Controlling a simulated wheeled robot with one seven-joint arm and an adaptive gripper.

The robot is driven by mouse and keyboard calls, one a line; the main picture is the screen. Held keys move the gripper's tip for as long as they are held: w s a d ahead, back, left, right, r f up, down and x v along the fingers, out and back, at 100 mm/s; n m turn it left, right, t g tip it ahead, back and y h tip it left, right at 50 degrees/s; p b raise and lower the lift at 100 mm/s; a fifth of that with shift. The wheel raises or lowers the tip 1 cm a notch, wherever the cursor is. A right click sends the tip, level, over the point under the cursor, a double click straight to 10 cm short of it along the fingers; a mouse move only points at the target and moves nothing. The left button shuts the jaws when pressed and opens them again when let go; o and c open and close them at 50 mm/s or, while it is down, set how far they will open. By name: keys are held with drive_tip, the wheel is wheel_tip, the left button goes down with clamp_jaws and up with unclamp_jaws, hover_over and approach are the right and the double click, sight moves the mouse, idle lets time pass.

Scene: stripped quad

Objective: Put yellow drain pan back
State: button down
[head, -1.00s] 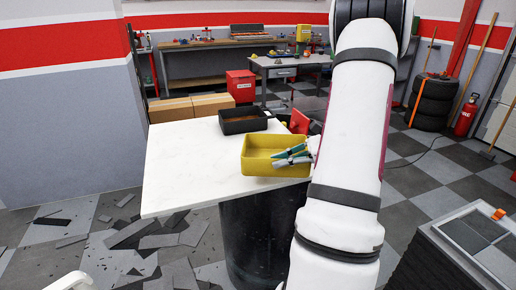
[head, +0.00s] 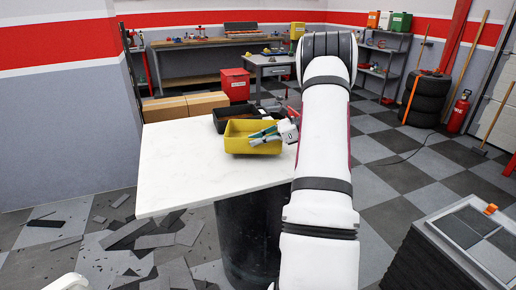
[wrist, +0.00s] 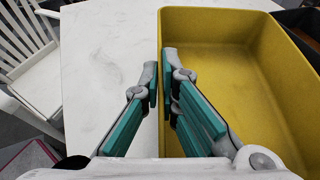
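The yellow drain pan (head: 238,145) is at the right part of the white table, overlapping the front of a black tray in the head view. In the wrist view the yellow pan (wrist: 225,18) fills the right side and looks empty. My gripper (head: 263,135) is at the pan's near right part. In the wrist view my gripper (wrist: 161,68) has one teal-padded finger outside the pan's wall and one inside, closed on that wall. I cannot tell whether the pan touches the table.
The white table (head: 185,165) is bare at left and front. The black tray (head: 222,118) stands behind the yellow pan, its corner also in the wrist view (wrist: 302,22). Cardboard boxes (head: 185,105) and a red box (head: 235,84) stand beyond. Dark floor pieces lie left.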

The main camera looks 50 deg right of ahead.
drive_tip(key=shift+f, duration=1.25)
drive_tip(key=shift+f, duration=0.15)
drive_tip(key=c, duration=1.8)
unclamp_jaws()
drive_tip(key=shift+s, duration=0.1)
